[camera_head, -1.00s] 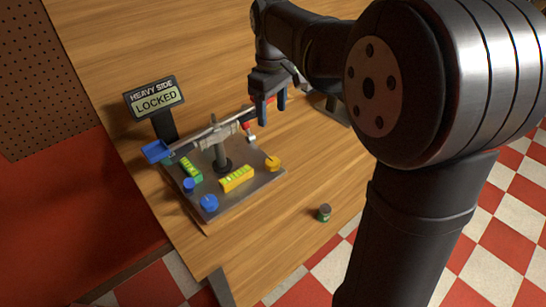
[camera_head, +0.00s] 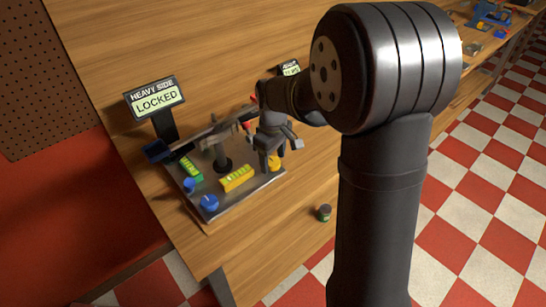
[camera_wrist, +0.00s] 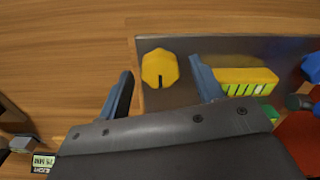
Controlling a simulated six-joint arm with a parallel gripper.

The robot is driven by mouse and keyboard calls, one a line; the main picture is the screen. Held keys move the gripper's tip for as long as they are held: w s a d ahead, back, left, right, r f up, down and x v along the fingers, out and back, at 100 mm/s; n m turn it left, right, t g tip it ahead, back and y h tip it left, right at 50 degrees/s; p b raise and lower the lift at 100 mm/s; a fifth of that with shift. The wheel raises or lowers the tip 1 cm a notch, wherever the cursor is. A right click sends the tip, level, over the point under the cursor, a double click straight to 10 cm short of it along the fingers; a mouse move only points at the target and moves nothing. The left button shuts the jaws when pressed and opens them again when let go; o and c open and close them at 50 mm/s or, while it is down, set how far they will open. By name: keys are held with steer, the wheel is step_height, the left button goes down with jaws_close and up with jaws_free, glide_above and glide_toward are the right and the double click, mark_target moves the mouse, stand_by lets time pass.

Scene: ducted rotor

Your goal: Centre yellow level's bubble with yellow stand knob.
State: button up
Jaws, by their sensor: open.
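The yellow level (camera_head: 237,178) lies on the metal plate of the balance stand; its vial also shows in the wrist view (camera_wrist: 245,82). I cannot make out its bubble clearly. The yellow stand knob (camera_head: 275,162) sits at the plate's right corner, partly behind my gripper. In the wrist view the yellow knob (camera_wrist: 160,69) has a dark slot mark and lies beyond and between my fingertips. My gripper (camera_head: 272,160) is open and empty, close to the knob; I cannot tell whether it touches. Its fingers also show in the wrist view (camera_wrist: 163,78).
A sign (camera_head: 156,100) reads "HEAVY SIDE LOCKED". A small dark jar (camera_head: 323,212) stands near the table's front edge, with bare wood around it.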

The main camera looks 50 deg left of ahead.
steer(key=shift+f, duration=0.1)
steer(key=c, duration=1)
steer(key=shift+m, duration=0.4)
steer(key=m, duration=1.4)
steer(key=shift+a, duration=0.1)
steer(key=m, duration=0.4)
steer(key=shift+m, duration=0.4)
